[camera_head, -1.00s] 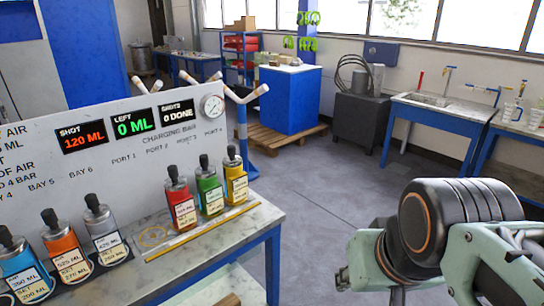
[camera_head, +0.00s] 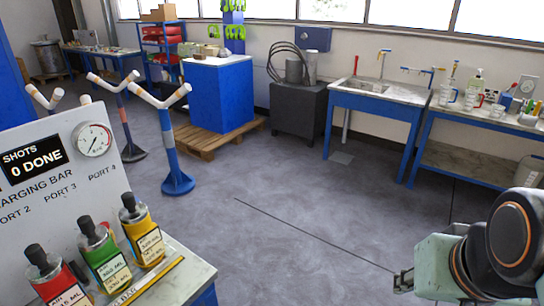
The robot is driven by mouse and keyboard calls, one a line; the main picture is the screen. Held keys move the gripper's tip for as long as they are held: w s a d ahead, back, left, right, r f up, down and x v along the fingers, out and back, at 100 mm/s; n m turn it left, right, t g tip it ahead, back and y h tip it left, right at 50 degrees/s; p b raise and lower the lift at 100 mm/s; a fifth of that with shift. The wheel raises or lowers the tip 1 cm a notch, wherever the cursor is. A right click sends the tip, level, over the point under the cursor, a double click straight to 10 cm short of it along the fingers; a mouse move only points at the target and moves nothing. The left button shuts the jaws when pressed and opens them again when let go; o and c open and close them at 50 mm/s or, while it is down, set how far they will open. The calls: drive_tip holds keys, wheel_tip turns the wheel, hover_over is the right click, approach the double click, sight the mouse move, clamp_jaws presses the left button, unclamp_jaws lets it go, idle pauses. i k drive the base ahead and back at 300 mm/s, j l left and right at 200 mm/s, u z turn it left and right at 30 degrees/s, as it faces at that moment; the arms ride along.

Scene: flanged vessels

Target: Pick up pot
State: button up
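I cannot tell for sure which thing is the pot. A grey cylindrical vessel (camera_head: 294,71) stands upright on a dark grey cabinet (camera_head: 298,112) against the back wall, beside coiled dark hose. A larger metal vessel (camera_head: 46,57) stands at the far back left on a pallet. Red (camera_head: 58,280), green (camera_head: 103,258) and yellow (camera_head: 142,236) bottles with black tops stand on the bench at lower left. My pale green arm with dark, orange-ringed joints shows at lower right, far from all of these.
A white gauge panel (camera_head: 60,175) rises behind the bottles. Blue stands with Y-shaped tops, one here (camera_head: 170,145), stand behind it. A blue block (camera_head: 222,98) sits on a wooden pallet (camera_head: 205,143). A sink table (camera_head: 380,95) and side bench (camera_head: 470,160) line the wall. The middle floor is clear.

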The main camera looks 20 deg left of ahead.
sight(144, 237)
drive_tip(key=i+z, duration=0.25)
drive_tip(key=i, duration=0.9)
drive_tip(key=i+u, duration=0.45)
drive_tip(key=i+l+u, duration=0.1)
drive_tip(key=i+u, duration=0.5)
drive_tip(key=u, duration=0.25)
drive_tip(key=i+u, duration=0.2)
drive_tip(key=u, duration=0.15)
drive_tip(key=i+u, duration=0.15)
drive_tip(key=u, duration=0.25)
drive_tip(key=i+u, duration=0.15)
drive_tip(key=u, duration=0.25)
drive_tip(key=i+u, duration=0.2)
drive_tip(key=u, duration=0.2)
drive_tip(key=i+u, duration=0.15)
drive_tip(key=u, duration=0.25)
drive_tip(key=i+u, duration=0.25)
drive_tip(key=u, duration=0.25)
drive_tip(key=i+u, duration=0.25)
drive_tip(key=u, duration=0.25)
drive_tip(key=i+l+u, duration=0.2)
drive_tip(key=u, duration=0.25)
drive_tip(key=i+z, duration=0.1)
drive_tip(key=z, duration=0.15)
